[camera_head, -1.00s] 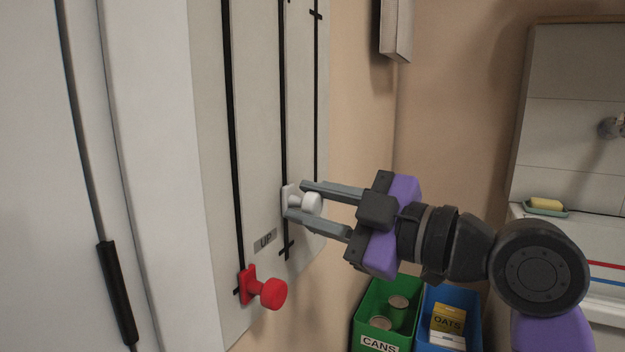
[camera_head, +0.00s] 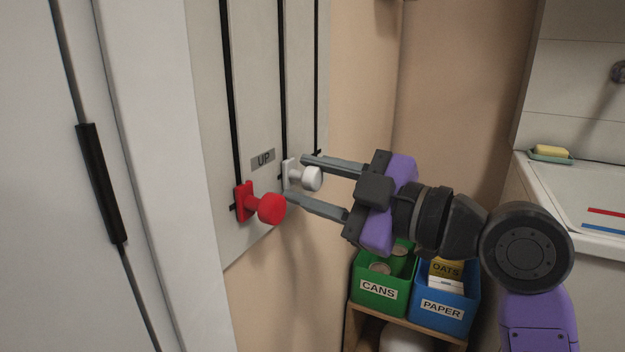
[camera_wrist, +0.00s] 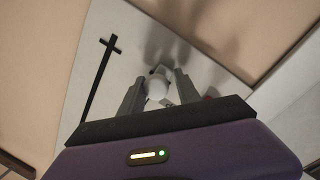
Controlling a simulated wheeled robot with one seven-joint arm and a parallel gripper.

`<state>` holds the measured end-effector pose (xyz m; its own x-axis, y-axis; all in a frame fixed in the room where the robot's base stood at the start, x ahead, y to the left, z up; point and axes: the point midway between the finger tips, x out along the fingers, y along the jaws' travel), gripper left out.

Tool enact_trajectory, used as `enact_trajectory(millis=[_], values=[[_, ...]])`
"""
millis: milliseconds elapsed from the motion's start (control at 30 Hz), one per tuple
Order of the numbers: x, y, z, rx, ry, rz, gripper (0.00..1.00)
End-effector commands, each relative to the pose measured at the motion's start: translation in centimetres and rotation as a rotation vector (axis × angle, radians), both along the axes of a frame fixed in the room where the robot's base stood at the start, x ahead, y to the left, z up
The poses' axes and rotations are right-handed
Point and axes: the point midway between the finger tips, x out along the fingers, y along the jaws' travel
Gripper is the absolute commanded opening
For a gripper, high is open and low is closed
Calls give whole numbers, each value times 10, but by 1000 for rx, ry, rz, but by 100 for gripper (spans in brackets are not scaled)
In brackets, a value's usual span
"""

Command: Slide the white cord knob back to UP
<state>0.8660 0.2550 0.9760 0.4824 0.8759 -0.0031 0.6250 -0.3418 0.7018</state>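The white cord knob (camera_head: 312,178) sits at the lower end of the middle black slot in the head view, level with the short tick mark there. In the wrist view the white knob (camera_wrist: 157,88) lies between the two fingertips of my gripper (camera_wrist: 158,84). Whether either finger touches it is hard to tell.
A red knob (camera_head: 270,208) stands at the foot of the left slot, close to my lower finger. A green CANS bin (camera_head: 378,291) and a blue PAPER bin (camera_head: 443,311) stand on a shelf below. A sink counter (camera_head: 580,190) is at the right.

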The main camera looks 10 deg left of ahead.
Motion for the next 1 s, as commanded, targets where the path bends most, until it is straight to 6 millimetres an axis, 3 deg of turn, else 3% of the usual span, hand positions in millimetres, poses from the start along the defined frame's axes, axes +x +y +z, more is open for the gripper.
enact_trajectory(millis=[433,800,1000], values=[[-1,-6,2,2,-2,-6,52],[-28,-55,2,2,-1,-6,52],[-36,-68,1,1,-1,-3,52]])
